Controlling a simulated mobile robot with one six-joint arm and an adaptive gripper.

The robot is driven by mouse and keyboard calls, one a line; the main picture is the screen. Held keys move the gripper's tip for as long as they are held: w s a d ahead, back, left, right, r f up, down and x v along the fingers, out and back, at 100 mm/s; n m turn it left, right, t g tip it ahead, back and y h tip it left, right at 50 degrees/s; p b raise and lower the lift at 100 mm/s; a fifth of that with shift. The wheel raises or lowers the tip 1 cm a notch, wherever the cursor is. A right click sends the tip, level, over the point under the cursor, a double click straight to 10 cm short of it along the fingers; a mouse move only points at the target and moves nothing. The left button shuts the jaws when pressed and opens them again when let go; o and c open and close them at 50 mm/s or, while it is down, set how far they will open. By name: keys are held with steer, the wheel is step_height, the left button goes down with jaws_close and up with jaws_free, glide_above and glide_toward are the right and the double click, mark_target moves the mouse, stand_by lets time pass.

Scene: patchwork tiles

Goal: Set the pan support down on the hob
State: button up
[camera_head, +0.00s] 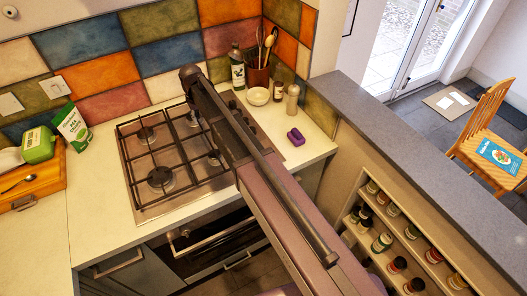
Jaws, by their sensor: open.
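The hob (190,193) is a steel plate with several burners, set into the pale worktop below the tiled wall. Dark pan support bars (150,152) show over its left and middle part. I cannot tell from this view whether every bar rests flat on the plate. My arm crosses the picture from the lower right to above the back of the hob and hides the hob's right part. My gripper's fingers cannot be made out; they are hidden or out of the picture.
A purple object (295,137), a pepper mill (292,101), a white bowl (258,96), a bottle (237,70) and a utensil pot (257,76) stand right of the hob. A green-white packet (72,127) stands left. The worktop (97,195) directly left of the hob is clear.

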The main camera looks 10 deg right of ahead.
steer(key=s+d+f+n+b, duration=0.1)
steer(key=s+d+n, duration=0.6)
steer(key=s+d, duration=1.2)
steer(key=shift+s+d+b, duration=0.15)
steer(key=shift+s+b, duration=0.25)
steer(key=shift+s, duration=1.5)
steer(key=d+m, duration=0.1)
steer(key=m, duration=0.2)
steer(key=s+d+m, duration=0.1)
steer(key=m, duration=0.2)
steer(key=d+m, duration=0.1)
steer(key=m, duration=0.3)
steer(key=shift+s+f, duration=0.15)
steer(key=shift+s, duration=0.2)
stand_by(0.8)
